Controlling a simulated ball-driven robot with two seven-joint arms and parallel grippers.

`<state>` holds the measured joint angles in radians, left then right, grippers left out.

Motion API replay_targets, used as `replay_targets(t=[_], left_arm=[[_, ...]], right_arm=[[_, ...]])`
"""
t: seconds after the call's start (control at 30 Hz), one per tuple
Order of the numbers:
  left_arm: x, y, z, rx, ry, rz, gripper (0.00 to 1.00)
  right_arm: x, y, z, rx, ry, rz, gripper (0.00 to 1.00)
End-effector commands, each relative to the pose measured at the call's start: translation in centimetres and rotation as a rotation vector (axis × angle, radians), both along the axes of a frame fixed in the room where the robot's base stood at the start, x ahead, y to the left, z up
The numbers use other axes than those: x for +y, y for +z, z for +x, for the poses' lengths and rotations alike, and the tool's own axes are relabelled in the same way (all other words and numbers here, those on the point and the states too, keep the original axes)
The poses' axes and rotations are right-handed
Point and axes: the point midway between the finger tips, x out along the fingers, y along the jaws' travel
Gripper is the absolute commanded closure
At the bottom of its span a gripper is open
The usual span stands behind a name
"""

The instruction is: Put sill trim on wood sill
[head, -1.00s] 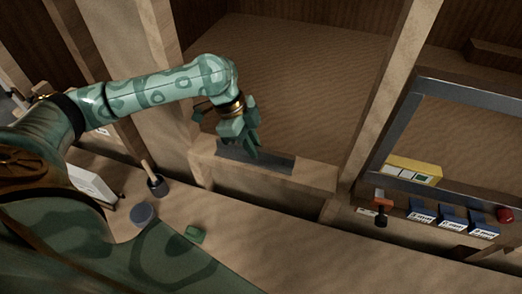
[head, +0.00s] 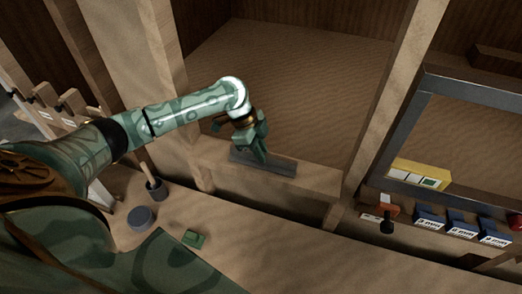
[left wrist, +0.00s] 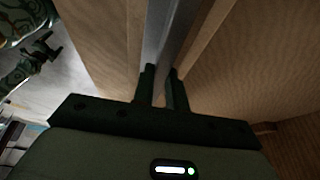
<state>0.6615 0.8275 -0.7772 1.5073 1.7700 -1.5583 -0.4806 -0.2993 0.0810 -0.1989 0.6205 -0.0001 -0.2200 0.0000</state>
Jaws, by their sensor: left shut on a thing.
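The sill trim (head: 278,167) is a straight dark grey strip in the head view. It lies lengthwise along the top of the pale wood sill (head: 320,178), over its left and middle part. I cannot tell whether it fully touches the sill. My left gripper (head: 260,157) is above the trim, fingers pointing down, shut on it near its middle. In the left wrist view the grey trim (left wrist: 172,35) runs away between the two dark fingers (left wrist: 162,82). A dark gripper shape (left wrist: 42,52), seemingly my right one, is small at the upper left there; its jaw state is unclear.
A wood post rises right of the sill, another on its left. Yellow (head: 420,173) and blue boxes stand right.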

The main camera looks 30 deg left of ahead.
Motion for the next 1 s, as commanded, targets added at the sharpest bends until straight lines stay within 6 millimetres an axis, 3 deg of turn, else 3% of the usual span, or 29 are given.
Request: replay_targets(t=[0.07, 0.1, 0.17, 0.43, 0.57, 1.0], left_arm=[[0.0, -0.2, 0.0, 0.0, 0.001, 0.0, 1.0], [0.0, -0.2, 0.0, 0.001, 0.001, 0.001, 0.78], [0.0, -0.2, 0.0, 0.0, 0.0, 0.001, 0.64], [0.0, -0.1, 0.0, 0.0, 0.0, 0.0, 0.64], [0.4, 1.0, 0.0, -0.001, 0.0, 0.001, 0.64], [3.8, 9.7, -0.9, -0.001, 0.002, 0.0, 0.64]], right_arm=[[0.0, 0.0, -0.1, 0.001, 0.0, 0.0, 0.15], [0.0, 0.0, -0.1, 0.001, 0.0, 0.0, 0.15], [0.0, 0.0, -0.1, 0.001, 0.0, 0.0, 0.15], [0.0, 0.0, -0.1, 0.001, 0.0, 0.0, 0.15], [0.0, 0.2, -0.1, 0.001, 0.001, 0.0, 0.15], [0.1, 1.9, 0.0, -0.002, 0.001, 0.001, 0.15]])
